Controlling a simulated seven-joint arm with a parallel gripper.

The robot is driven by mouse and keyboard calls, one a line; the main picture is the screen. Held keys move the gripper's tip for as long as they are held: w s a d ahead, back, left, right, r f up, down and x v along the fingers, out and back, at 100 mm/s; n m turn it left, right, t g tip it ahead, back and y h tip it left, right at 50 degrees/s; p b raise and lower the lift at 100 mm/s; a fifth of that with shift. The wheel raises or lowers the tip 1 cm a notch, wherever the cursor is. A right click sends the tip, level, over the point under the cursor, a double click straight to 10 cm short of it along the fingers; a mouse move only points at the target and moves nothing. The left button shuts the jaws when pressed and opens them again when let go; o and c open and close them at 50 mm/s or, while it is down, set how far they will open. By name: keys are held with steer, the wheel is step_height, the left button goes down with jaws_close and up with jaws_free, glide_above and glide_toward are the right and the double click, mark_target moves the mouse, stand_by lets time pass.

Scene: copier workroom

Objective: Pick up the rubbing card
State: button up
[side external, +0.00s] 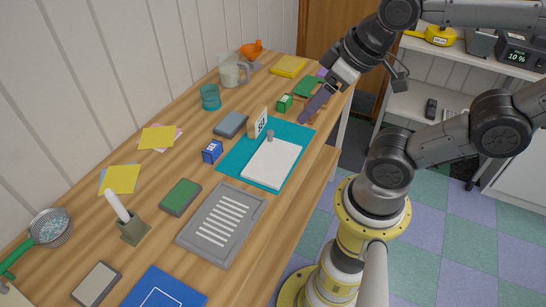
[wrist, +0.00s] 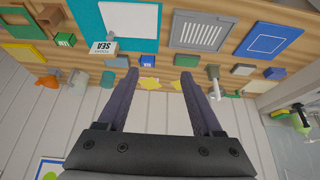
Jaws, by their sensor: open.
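No label marks the rubbing card, so I cannot tell for sure which flat piece it is. A grey board with raised white lines (side external: 222,222) lies flat on the table; it also shows in the wrist view (wrist: 203,32). A white pad (side external: 270,163) lies on a teal mat (side external: 240,147), and a blue panel with a white outline (side external: 165,290) lies at the near end. My gripper (side external: 311,112) is above the far right part of the table, beyond the teal mat. In the wrist view its dark fingers (wrist: 159,74) are apart with nothing held between them.
A lettered block (side external: 257,123) stands at the mat's back edge, with a small blue box (side external: 212,152) nearby. A green block (side external: 181,197) and a holder with a white stick (side external: 133,229) stand near the grey board. A teal cup (side external: 210,97) and clear pitcher (side external: 233,72) stand farther back.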

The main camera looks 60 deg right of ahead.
steer(key=shift+c, duration=0.5)
